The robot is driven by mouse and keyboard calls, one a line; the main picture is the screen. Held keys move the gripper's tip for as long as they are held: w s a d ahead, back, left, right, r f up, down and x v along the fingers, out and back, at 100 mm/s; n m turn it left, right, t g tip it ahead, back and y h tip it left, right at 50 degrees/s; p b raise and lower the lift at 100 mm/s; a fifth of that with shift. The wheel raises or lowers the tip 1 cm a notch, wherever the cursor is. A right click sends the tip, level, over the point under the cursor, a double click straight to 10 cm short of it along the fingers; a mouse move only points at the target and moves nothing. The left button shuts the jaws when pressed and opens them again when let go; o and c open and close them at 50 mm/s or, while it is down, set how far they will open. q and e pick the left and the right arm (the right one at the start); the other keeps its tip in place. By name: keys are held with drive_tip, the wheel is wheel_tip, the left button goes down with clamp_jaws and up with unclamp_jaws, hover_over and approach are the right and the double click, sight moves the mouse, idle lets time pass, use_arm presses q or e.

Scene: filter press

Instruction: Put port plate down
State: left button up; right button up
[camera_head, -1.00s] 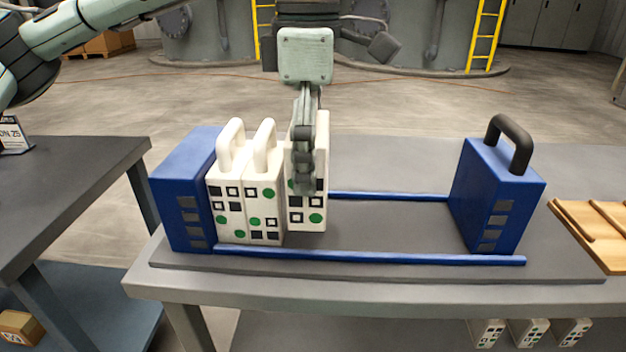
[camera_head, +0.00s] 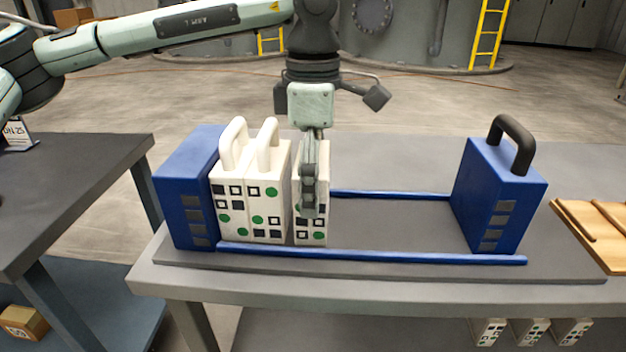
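A white port plate (camera_head: 322,225) with dark squares and green dots stands upright between the two blue rails, its lower edge about level with the bases of the neighbouring plates. My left gripper (camera_head: 309,205) comes down over it and appears closed on its handle; the handle and part of the plate's face are hidden behind the fingers. Two white plates with handles, a left one (camera_head: 229,205) and a right one (camera_head: 265,205), stand side by side against the blue fixed block (camera_head: 185,190). A narrow gap separates them from the held plate. My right gripper is not in view.
A blue end block (camera_head: 497,200) with a black handle stands at the right end of the rails (camera_head: 380,257). The rails between it and the held plate are clear. A wooden rack (camera_head: 590,235) lies at the right. Several plates (camera_head: 530,332) sit on the lower shelf.

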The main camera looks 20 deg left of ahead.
use_arm(q)
drive_tip(key=o, duration=1.1)
drive_tip(key=shift+o, duration=0.2)
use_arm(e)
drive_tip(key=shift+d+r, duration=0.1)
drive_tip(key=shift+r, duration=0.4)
use_arm(q)
drive_tip(key=shift+r, duration=0.1)
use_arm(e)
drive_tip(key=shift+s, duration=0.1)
use_arm(q)
drive_tip(key=shift+r, duration=0.9)
wheel_tip(320, 180, up, 9)
drive_tip(key=shift+r, duration=0.6)
drive_tip(key=shift+s, duration=0.15)
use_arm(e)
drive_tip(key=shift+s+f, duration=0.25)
